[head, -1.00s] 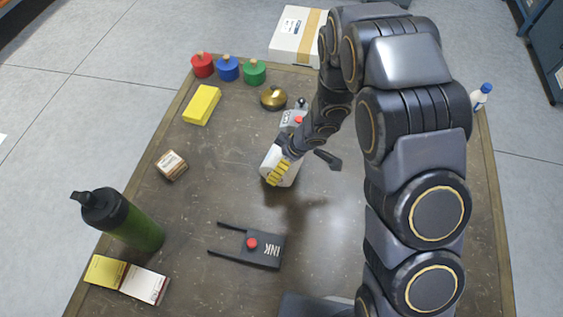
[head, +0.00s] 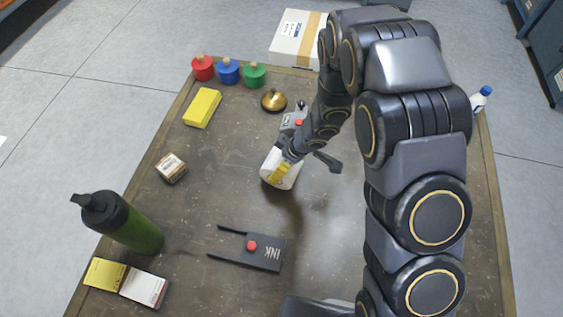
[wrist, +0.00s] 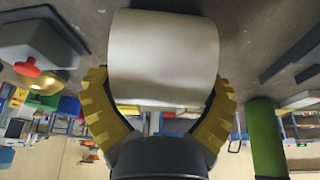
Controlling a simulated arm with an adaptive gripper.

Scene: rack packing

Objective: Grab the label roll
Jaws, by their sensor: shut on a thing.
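The label roll (head: 283,170) is a white cylinder near the middle of the table in the head view. In the wrist view the white roll (wrist: 163,58) lies between the two yellow fingers. My gripper (head: 280,173) is shut on it, one finger on each side in the wrist view (wrist: 160,95). I cannot tell whether the roll touches the table. My arm comes down over its upper right side.
A green bottle (head: 125,225), a small box (head: 171,167) and a yellow block (head: 202,107) are to the left. A brass bell (head: 273,100) and a grey-black tool (head: 327,161) are close by.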

